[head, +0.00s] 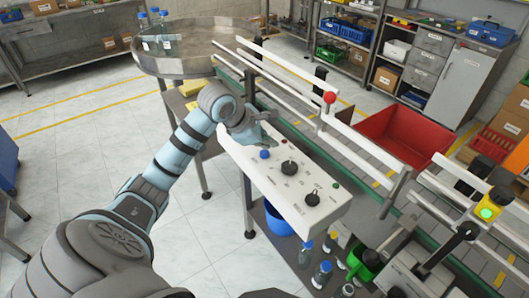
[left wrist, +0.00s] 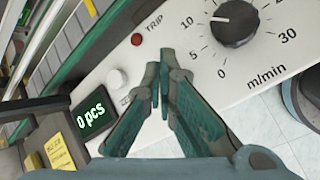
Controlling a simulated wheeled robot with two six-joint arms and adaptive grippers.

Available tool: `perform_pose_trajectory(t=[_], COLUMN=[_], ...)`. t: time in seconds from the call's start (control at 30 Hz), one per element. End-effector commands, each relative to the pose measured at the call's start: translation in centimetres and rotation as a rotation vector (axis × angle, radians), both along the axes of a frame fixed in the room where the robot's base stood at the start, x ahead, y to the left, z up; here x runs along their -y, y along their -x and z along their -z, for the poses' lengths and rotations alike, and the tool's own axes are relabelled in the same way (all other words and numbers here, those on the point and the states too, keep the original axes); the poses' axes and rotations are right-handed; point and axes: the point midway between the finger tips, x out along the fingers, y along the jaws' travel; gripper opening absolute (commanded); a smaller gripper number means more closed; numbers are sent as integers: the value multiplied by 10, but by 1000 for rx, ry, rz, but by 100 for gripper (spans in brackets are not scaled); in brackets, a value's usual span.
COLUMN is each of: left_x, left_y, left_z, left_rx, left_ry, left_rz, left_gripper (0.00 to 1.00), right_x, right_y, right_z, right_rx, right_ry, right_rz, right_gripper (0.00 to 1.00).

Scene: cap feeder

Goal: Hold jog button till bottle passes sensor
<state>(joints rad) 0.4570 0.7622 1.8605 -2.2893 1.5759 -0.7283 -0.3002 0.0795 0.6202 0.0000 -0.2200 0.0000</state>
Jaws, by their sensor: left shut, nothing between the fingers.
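My left gripper (head: 268,128) is over the far end of the white control panel (head: 270,185). It also shows in the left wrist view (left wrist: 158,75), fingers together and empty. There its tips are right of a white round button (left wrist: 117,78) and below a small red TRIP lamp (left wrist: 137,39); I cannot tell whether they touch the panel. A blue button (head: 264,154) is nearer on the panel. I cannot read which button is jog. A sensor post with a green light (head: 488,213) stands beside the conveyor at right. Bottles (head: 150,42) stand on the round table. My right gripper is not seen.
A counter display reads 0 pcs (left wrist: 92,117). White guide rails (head: 292,68) run along the conveyor. A red bin (head: 405,135) is behind it. Several bottles (head: 322,273) stand below the panel.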

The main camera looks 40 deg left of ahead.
Motion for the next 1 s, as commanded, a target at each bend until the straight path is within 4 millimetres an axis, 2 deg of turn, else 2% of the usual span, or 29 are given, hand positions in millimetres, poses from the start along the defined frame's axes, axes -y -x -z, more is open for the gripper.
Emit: perform_pose_trajectory(t=[1.0], left_x=[0], left_y=[0], left_z=[9], left_rx=[0], left_ry=[0], left_rz=[0], left_gripper=[0], right_x=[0], right_y=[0], right_z=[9], right_rx=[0], right_ry=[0], right_rz=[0], right_gripper=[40])
